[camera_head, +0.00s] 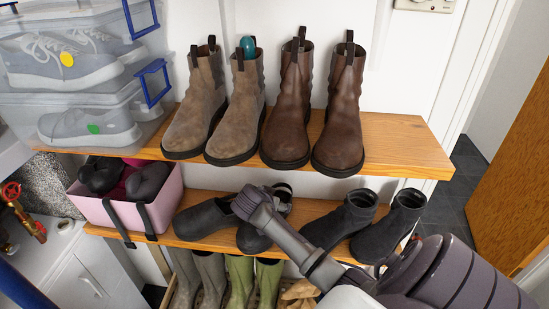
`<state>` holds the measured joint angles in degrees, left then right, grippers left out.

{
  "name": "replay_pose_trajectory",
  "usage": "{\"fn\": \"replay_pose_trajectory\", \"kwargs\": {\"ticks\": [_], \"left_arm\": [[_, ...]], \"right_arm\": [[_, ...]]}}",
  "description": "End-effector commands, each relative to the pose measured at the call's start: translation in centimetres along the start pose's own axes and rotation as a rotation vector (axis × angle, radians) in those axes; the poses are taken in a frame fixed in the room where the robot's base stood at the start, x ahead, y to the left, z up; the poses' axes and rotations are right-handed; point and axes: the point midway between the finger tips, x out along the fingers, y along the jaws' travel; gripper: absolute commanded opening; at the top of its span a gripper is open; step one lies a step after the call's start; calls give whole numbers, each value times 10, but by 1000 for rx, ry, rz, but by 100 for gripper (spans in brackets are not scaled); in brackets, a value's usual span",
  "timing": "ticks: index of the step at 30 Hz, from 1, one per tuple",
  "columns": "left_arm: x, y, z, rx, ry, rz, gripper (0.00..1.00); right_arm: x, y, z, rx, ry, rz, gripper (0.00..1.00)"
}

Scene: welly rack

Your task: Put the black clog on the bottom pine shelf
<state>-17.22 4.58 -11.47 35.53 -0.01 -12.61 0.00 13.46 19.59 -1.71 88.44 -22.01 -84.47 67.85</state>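The bottom pine shelf (180,240) is the lower of two wooden boards. A black clog (203,220) sits on its left part, toe to the front left. A second dark clog (251,239) is just right of it, partly hidden behind my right gripper (247,203). A light-lined heel or strap shows behind the gripper. My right arm comes in from the bottom right, and its slim ribbed end lies across this second clog. I cannot tell whether it touches or grips it. My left gripper is not in view.
Black ankle boots (375,222) stand at the shelf's right end, a pink box (165,205) at its left. Brown boots (340,125) stand on the upper pine shelf (405,145). Wellies (240,280) stand below. Clear plastic boxes (110,100) are stacked upper left.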

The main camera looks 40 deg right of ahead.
Motion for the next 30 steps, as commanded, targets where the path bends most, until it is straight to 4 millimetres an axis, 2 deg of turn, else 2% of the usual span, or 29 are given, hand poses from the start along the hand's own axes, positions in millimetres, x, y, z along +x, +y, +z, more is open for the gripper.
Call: {"fn": "replay_pose_trajectory", "kwargs": {"ticks": [14, 15, 18, 30], "left_arm": [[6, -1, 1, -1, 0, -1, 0], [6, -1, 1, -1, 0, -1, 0], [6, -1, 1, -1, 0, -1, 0], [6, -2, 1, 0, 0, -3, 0]], "right_arm": [[7, 0, 7, 0, 0, 0, 34], [7, 0, 7, 0, 0, -1, 84], [7, 0, 7, 0, 0, 0, 100], [3, 0, 7, 0, -1, -1, 100]]}}
